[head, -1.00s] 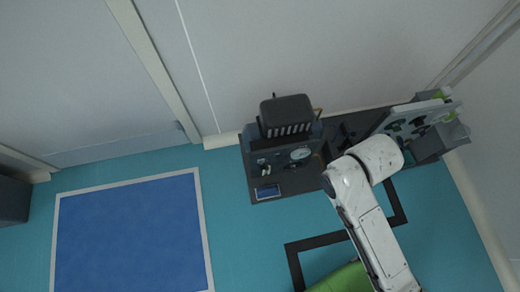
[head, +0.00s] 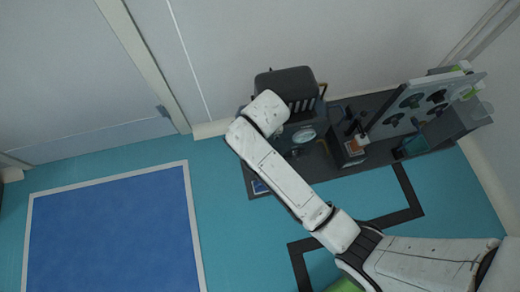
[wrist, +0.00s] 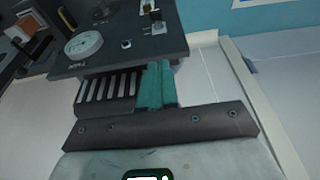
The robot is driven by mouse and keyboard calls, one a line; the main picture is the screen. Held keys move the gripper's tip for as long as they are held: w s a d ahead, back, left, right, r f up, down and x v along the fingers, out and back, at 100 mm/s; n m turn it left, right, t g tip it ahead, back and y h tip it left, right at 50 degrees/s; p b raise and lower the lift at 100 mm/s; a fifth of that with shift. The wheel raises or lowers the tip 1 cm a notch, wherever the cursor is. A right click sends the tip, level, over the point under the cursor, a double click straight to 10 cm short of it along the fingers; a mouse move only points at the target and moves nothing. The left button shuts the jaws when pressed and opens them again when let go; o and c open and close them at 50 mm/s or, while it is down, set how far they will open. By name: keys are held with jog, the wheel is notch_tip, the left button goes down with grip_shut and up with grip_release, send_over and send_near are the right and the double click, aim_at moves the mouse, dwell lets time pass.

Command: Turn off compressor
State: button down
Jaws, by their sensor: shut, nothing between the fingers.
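The compressor (head: 287,80) is a dark unit with a ribbed top, standing against the wall in the head view. Its front panel has a round white gauge (head: 304,135); my arm covers much of the panel's left part. In the wrist view the dark panel (wrist: 110,62) shows the gauge (wrist: 84,45), a small switch or knob (wrist: 126,44) and another fitting (wrist: 157,22). My gripper (wrist: 159,66) has teal fingers, shut and empty, in front of the unit near its ribbed grille (wrist: 108,88). I cannot tell whether they touch it. In the head view my gripper is hidden.
A bench (head: 385,103) with a board of dark round fittings (head: 410,108) stands right of the compressor. A small orange-and-white item (head: 355,145) sits between them. A blue mat (head: 110,240) lies on the teal floor at left. The wall is close behind.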

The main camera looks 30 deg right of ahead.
jog(key=b+x, duration=0.4)
jog(key=x, duration=0.6)
jog(key=shift+f, duration=0.25)
jog(key=shift+s+a+f, duration=0.25)
jog(key=shift+s+f, duration=0.4)
jog(key=shift+f, duration=0.3)
jog(key=shift+s+a+f+b, duration=0.1)
jog(key=shift+s+f+b, duration=0.15)
jog(key=shift+f+b, duration=0.2)
jog(key=shift+f, duration=0.15)
